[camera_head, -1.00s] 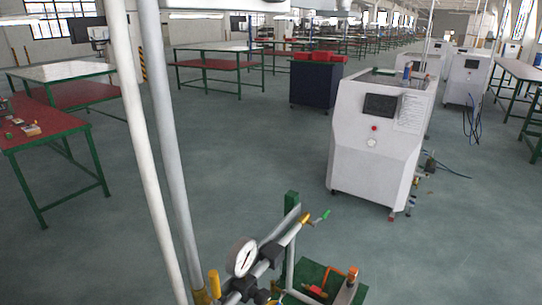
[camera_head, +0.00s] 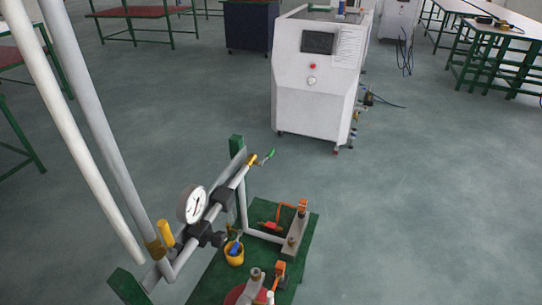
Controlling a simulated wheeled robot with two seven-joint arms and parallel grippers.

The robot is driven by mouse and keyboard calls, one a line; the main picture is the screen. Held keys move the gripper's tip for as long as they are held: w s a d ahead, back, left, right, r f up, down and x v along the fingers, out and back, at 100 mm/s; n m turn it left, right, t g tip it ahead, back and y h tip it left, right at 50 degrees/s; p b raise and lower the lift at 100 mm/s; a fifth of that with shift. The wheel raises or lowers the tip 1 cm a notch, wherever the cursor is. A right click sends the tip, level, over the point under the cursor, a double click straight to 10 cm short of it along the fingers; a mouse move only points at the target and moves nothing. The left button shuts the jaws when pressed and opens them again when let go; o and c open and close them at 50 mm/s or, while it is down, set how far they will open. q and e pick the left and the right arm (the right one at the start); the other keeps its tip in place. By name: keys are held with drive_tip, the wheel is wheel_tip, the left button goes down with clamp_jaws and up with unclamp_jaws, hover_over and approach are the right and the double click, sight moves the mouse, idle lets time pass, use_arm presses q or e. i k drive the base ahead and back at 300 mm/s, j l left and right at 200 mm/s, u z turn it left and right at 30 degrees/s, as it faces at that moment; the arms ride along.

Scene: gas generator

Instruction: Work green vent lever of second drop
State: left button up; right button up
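A small green lever (camera_head: 267,157) sits at the far end of a pipe assembly, beside a yellow fitting (camera_head: 252,160). The assembly carries a round white pressure gauge (camera_head: 192,204) with dark fittings beside it. A yellow lever or handle (camera_head: 166,233) stands nearer me, close to the foot of a grey vertical pipe (camera_head: 97,118). A white pipe (camera_head: 75,130) runs beside the grey one. I cannot tell from this view which pipe is the second drop. Neither of my grippers shows, and nothing is seen touching the green lever.
Below the pipes is a green stand (camera_head: 208,274) with orange-handled fittings (camera_head: 302,206) and a yellow cup (camera_head: 234,258). A white cabinet machine (camera_head: 312,95) stands behind. Worktables (camera_head: 500,40) line the back. The floor to the right (camera_head: 430,210) is clear.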

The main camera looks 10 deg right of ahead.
sight(270, 154)
drive_tip(key=l+u, duration=0.2)
drive_tip(key=l, duration=0.2)
drive_tip(key=k+l+u, duration=0.2)
drive_tip(key=l, duration=0.15)
drive_tip(key=l+u, duration=0.2)
drive_tip(key=l, duration=0.2)
drive_tip(key=k+l+u, duration=0.2)
drive_tip(key=l, duration=0.15)
drive_tip(key=i+l+u, duration=0.15)
drive_tip(key=l+u, duration=0.2)
drive_tip(key=l, duration=0.4)
drive_tip(key=i+l+u, duration=0.1)
drive_tip(key=l+u, duration=0.25)
drive_tip(key=l, duration=0.45)
drive_tip(key=l+u, duration=0.35)
drive_tip(key=l, duration=0.4)
drive_tip(key=l+u, duration=0.2)
drive_tip(key=l, duration=0.25)
drive_tip(key=l+u, duration=0.2)
drive_tip(key=l, duration=0.25)
drive_tip(key=k+l+u, duration=0.2)
drive_tip(key=l, duration=0.25)
drive_tip(key=l+u, duration=0.15)
drive_tip(key=l, duration=0.3)
drive_tip(key=k+l+u, duration=0.2)
drive_tip(key=l, duration=0.2)
drive_tip(key=k+l+u, duration=0.2)
drive_tip(key=l, duration=0.25)
drive_tip(key=i, duration=0.1)
